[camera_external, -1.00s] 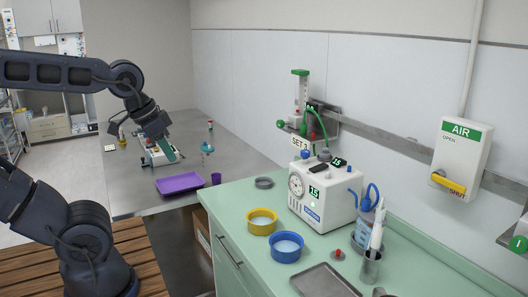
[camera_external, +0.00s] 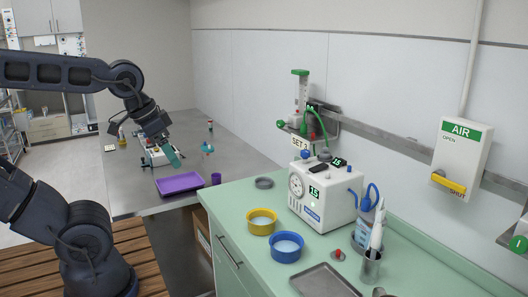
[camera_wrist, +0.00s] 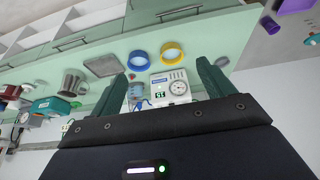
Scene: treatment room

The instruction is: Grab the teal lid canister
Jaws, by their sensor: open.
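A small canister with a teal lid (camera_external: 207,149) stands on the grey table in the external view, right of my gripper and behind the purple cup. A teal-topped thing at the right edge of the wrist view (camera_wrist: 313,39) looks like the same canister, partly cut off. My gripper (camera_external: 175,159) hangs above the grey table near the purple tray, tilted down to the right, apart from the canister. In the wrist view its two green fingers (camera_wrist: 162,70) are spread wide with nothing held between them.
A purple tray (camera_external: 180,183) and purple cup (camera_external: 216,178) are near the grey table's front. A white device (camera_external: 156,153) is behind my gripper. The green counter holds a yellow-rimmed bowl (camera_external: 262,221), a blue bowl (camera_external: 286,247) and a white machine (camera_external: 323,196).

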